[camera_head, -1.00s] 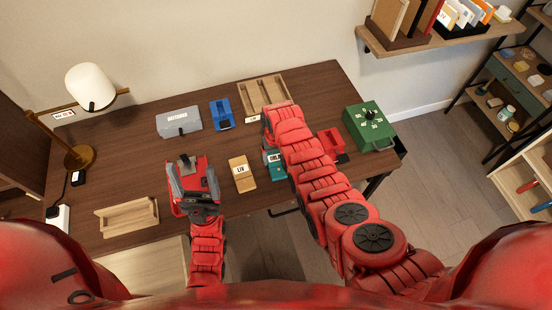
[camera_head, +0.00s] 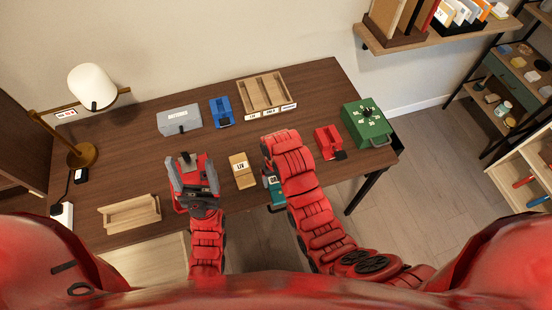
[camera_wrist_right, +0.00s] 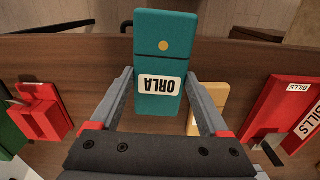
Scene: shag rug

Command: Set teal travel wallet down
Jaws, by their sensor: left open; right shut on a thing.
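The teal travel wallet (camera_wrist_right: 165,45), labelled ORLA, is between the fingers of my right gripper (camera_wrist_right: 158,82), which is shut on it. In the head view the wallet (camera_head: 275,190) shows only partly beside my right forearm, at the desk's front edge; the arm hides the rest. In the right wrist view its end reaches past the desk edge. I cannot tell whether it touches the desk. My left gripper (camera_head: 193,175) is open and empty above the front of the desk, left of a tan wallet labelled LIV (camera_head: 242,172).
On the desk (camera_head: 130,160) are a wooden slotted tray (camera_head: 264,93) with labels, a grey box (camera_head: 179,120), a blue holder (camera_head: 220,112), a red holder (camera_head: 328,142), a green box (camera_head: 367,124), a lamp (camera_head: 92,88) and a small wooden tray (camera_head: 129,214). The desk's middle is clear.

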